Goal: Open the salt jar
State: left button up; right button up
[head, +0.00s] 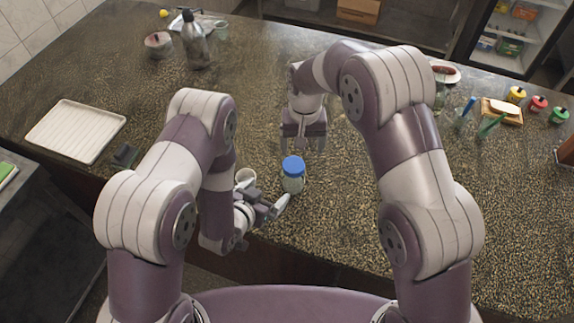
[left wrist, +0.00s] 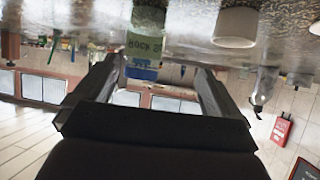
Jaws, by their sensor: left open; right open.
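The salt jar (head: 292,182) stands upright on the speckled counter with its blue lid (head: 293,164) on. In the left wrist view, which is upside down, the jar (left wrist: 146,45) shows a green label reading "Rock S…" and its lid (left wrist: 142,73) shows between the fingers in the picture. My left gripper (head: 271,202) is open, low beside the jar on its near left side; I cannot tell whether it touches. My right gripper (head: 304,143) is open and empty, pointing down just behind the jar and slightly right of it.
A white cup (head: 245,177) stands close to my left gripper; it also shows in the left wrist view (left wrist: 235,27). A white ribbed tray (head: 76,131) lies at the left. A bottle (head: 195,42) and a round pot (head: 158,44) stand at the back left. Small colourful jars (head: 537,103) stand at the right.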

aim_at(288, 180)
jog(key=shift+w+a+r, duration=0.1)
jog(key=shift+a+r, duration=0.05)
jog(key=shift+a, duration=0.3)
jog(key=shift+w+a+r, duration=0.1)
jog(key=shift+a, duration=0.35)
jog(key=shift+s+a, duration=0.2)
pick_arm(q)
jog(key=shift+t+h, duration=0.5)
jog(key=shift+t, duration=0.2)
jog(key=x, duration=0.3)
jog(key=d+x, duration=0.1)
jog(key=x, duration=0.3)
jog(key=s+d+x, duration=0.1)
jog(key=x, duration=0.2)
jog(key=shift+w+d, duration=0.2)
jog(key=shift+w, duration=0.1)
pick_arm(e)
jog(key=shift+w+d+f, duration=0.1)
jog(key=shift+d, duration=0.05)
pick_arm(q)
jog(key=shift+w, duration=0.2)
pick_arm(e)
jog(key=shift+w, duration=0.15)
